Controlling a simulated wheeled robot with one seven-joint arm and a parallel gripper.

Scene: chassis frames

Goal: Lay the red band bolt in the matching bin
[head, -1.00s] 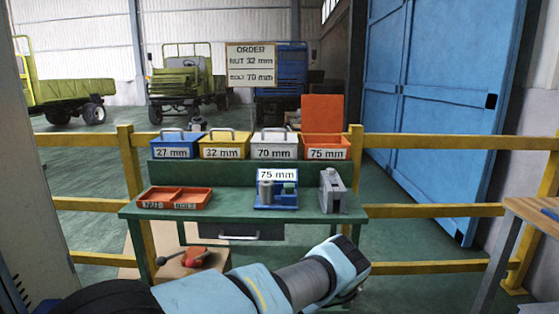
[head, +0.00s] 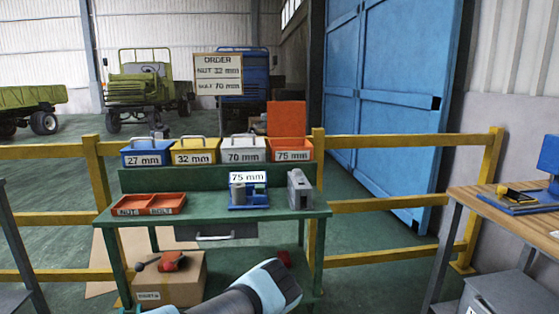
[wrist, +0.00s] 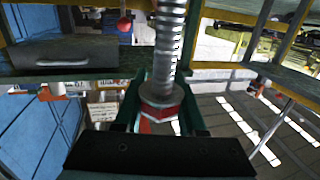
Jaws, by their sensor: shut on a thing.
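The bolt (wrist: 170,45) is a threaded metal rod in the wrist view, with a red band (wrist: 161,113) at its hex head. My gripper (wrist: 165,108) is shut on it near the head. In the head view my arm's end is low in front of the green bench, and the jaws are hidden. Four-colour bins stand on the bench's back ledge: blue 27 mm (head: 148,154), yellow 32 mm (head: 195,152), grey 70 mm (head: 243,150) and red 75 mm (head: 291,149). Only the red bin's lid (head: 286,118) stands raised.
A red tray (head: 148,204) marked NUT and BOLT, a blue gauge (head: 249,199) reading 75 mm and a grey block (head: 300,189) sit on the bench (head: 220,218). The order board (head: 218,74) reads nut 32, bolt 70. A wooden table (head: 510,205) stands right; yellow rails flank the bench.

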